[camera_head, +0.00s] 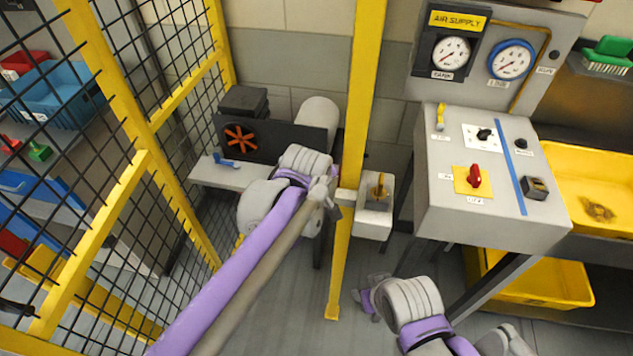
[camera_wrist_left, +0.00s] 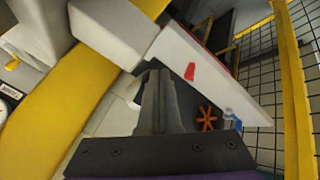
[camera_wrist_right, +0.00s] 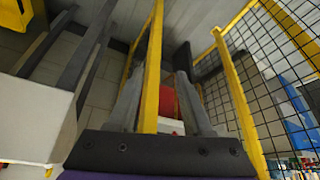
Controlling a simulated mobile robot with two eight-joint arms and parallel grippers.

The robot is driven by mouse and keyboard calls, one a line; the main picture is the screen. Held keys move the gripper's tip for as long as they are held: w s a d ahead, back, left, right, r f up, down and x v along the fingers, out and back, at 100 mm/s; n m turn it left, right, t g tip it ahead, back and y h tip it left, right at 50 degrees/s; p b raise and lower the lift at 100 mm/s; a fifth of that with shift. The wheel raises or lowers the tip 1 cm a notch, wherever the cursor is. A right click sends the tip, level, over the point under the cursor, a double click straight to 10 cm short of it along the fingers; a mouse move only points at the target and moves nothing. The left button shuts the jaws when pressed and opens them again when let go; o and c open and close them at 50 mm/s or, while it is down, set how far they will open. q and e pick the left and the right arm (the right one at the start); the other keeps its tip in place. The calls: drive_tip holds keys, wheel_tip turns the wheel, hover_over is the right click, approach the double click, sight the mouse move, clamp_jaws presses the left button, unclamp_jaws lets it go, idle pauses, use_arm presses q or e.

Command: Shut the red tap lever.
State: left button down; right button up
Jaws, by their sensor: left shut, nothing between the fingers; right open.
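A small red lever (camera_wrist_left: 190,71) shows in the left wrist view on the pale shelf, beyond my fingertips. In the head view my left arm seems to cover it. My left gripper (camera_wrist_left: 157,98) is shut and empty, apart from the lever. In the head view the left wrist is in front of the shelf, beside the yellow post. My right gripper (camera_wrist_right: 160,98) is open and empty, low in front of the panel box in the head view. A red shape (camera_wrist_right: 168,101) shows beyond its fingers; I cannot tell if it is the lever.
The pale shelf (camera_head: 205,174) carries a blue lever (camera_head: 225,161), with an orange handwheel (camera_head: 240,137) behind. A yellow post (camera_head: 362,90) stands right of my left wrist. A control box (camera_head: 446,215) has a red knob (camera_head: 474,176). A yellow mesh fence (camera_head: 135,120) stands left.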

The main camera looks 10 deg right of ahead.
use_arm(q)
drive_tip(key=shift+s+d+r, duration=0.1)
drive_tip(key=shift+s+r, duration=0.25)
drive_tip(key=shift+r, duration=0.05)
